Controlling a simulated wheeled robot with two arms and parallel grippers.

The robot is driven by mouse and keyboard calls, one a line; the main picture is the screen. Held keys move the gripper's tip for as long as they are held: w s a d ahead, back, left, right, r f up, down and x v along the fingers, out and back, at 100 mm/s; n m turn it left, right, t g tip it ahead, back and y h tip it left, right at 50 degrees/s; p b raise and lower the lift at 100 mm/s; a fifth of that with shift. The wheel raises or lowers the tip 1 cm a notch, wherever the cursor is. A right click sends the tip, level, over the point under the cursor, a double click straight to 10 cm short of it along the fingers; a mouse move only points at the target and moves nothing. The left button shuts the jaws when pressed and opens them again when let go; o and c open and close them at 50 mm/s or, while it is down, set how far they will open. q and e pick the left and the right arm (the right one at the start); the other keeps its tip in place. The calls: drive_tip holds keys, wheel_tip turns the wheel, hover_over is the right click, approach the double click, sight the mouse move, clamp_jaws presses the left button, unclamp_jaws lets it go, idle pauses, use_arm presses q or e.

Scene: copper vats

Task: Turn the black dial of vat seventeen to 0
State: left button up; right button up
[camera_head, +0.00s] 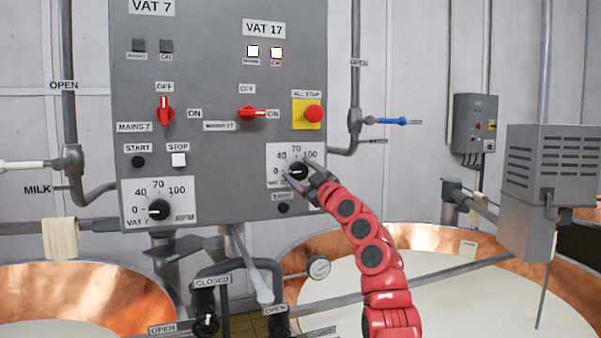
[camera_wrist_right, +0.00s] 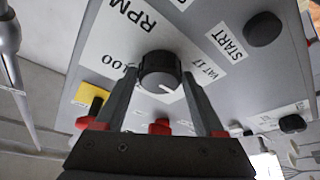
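The black dial of vat seventeen (camera_head: 298,171) sits on a white scale plate marked 0, 40, 70 and 100, low on the right of the grey panel. It also shows in the right wrist view (camera_wrist_right: 160,68). Its white mark points to the 0 and 40 side; the exact reading is unclear. My right gripper (camera_head: 300,172) reaches it from the lower right. Its two fingers stand apart, one on each side of the dial, as in the wrist view (camera_wrist_right: 160,80). They are very close to its sides, and firm contact does not show. My left gripper is out of view.
The vat 7 dial (camera_head: 159,210) is to the left. A black start button (camera_head: 283,208) is just below the dial. The red all-stop button (camera_head: 313,113) and a red switch (camera_head: 252,113) are above. Pipes and copper vats (camera_head: 333,243) lie below the panel.

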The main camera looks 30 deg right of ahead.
drive_tip(key=shift+o, duration=0.9)
drive_tip(key=shift+s+f+b, duration=0.15)
drive_tip(key=shift+s+b, duration=0.15)
drive_tip(key=shift+s, duration=0.35)
drive_tip(key=b+v, duration=0.3)
drive_tip(key=v, duration=1.3)
drive_tip(key=shift+w+f, duration=0.1)
drive_tip(key=shift+f, duration=0.05)
